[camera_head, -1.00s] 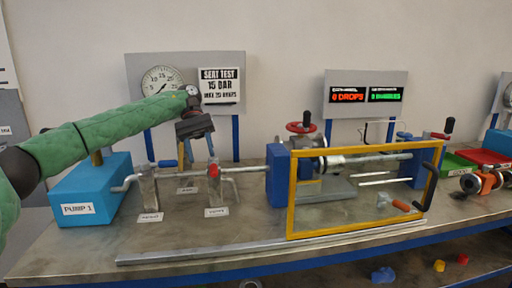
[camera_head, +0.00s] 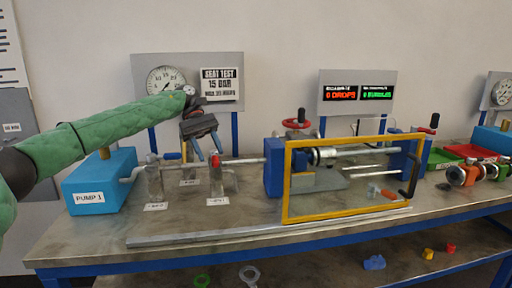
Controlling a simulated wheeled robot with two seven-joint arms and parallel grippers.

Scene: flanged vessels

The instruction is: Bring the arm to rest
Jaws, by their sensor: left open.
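My left arm, in a green padded sleeve, reaches in from the left in the head view. Its left gripper (camera_head: 207,161) points down and toward me, with two blue-tipped fingers apart and nothing between them. It hangs above the valve pipework, just behind and above the red-topped valve (camera_head: 216,162) in the picture; I cannot tell the exact gap. My right gripper is not in view.
A blue pump box (camera_head: 100,182) stands at the left. A pressure gauge and seat test sign board (camera_head: 194,72) is behind the gripper. A yellow-framed guard (camera_head: 287,190) encloses the test rig. A metal rail (camera_head: 270,227) lies along the bench (camera_head: 100,240) front.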

